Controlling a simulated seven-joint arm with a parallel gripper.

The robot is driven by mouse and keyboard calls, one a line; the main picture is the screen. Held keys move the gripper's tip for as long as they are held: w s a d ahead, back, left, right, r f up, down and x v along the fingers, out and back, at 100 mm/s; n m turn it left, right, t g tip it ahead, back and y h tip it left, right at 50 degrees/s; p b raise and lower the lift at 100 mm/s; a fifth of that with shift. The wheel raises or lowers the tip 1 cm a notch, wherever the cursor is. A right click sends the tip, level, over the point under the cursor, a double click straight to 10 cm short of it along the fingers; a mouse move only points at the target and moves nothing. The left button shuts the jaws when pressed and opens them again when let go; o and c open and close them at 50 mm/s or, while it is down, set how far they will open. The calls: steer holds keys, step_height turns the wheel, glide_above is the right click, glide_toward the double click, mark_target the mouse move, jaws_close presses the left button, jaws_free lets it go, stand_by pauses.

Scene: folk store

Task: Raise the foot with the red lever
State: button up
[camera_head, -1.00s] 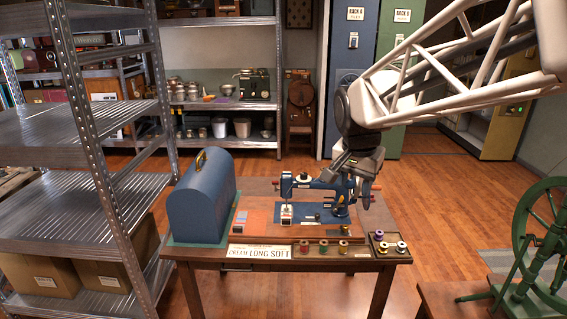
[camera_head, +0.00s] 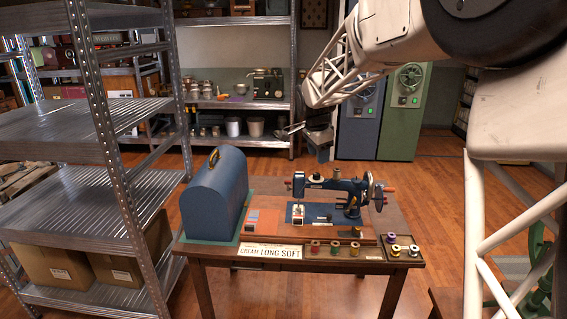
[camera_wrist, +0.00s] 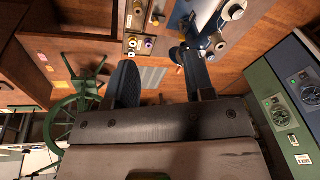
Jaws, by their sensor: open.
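A dark blue sewing machine (camera_head: 335,187) stands on a wooden table, its needle end to the left and its handwheel to the right. Its presser foot area (camera_head: 298,212) is at the left end, too small to tell whether raised. Small red parts show at both ends of the machine; I cannot tell which is the lever. My gripper (camera_head: 321,147) is above and apart from the machine, beyond it in the head view. In the wrist view my gripper (camera_wrist: 158,80) is open and empty, with the sewing machine (camera_wrist: 207,18) partly visible past the right finger.
A blue domed case (camera_head: 214,195) stands left of the machine. A sign (camera_head: 270,251) and several thread spools (camera_head: 335,247) line the table's front. A metal shelf (camera_head: 95,130) stands at left. A green spinning wheel (camera_wrist: 78,108) and lockers (camera_wrist: 285,100) show in the wrist view.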

steer(key=w+a+f+m, duration=0.3)
steer(key=w+a+f, duration=0.25)
steer(key=w, duration=0.45)
steer(key=m, duration=0.3)
glide_above(288, 186)
steer(key=s+a, duration=0.3)
steer(key=s+x, duration=0.1)
steer(key=x, duration=0.6)
steer(key=shift+f, duration=0.3)
steer(key=shift+f+h, duration=0.2)
steer(key=shift+h, duration=0.1)
steer(key=shift+x, duration=3.9)
steer(key=shift+w+f, duration=0.1)
steer(key=shift+f, duration=0.2)
steer(key=shift+w, duration=0.25)
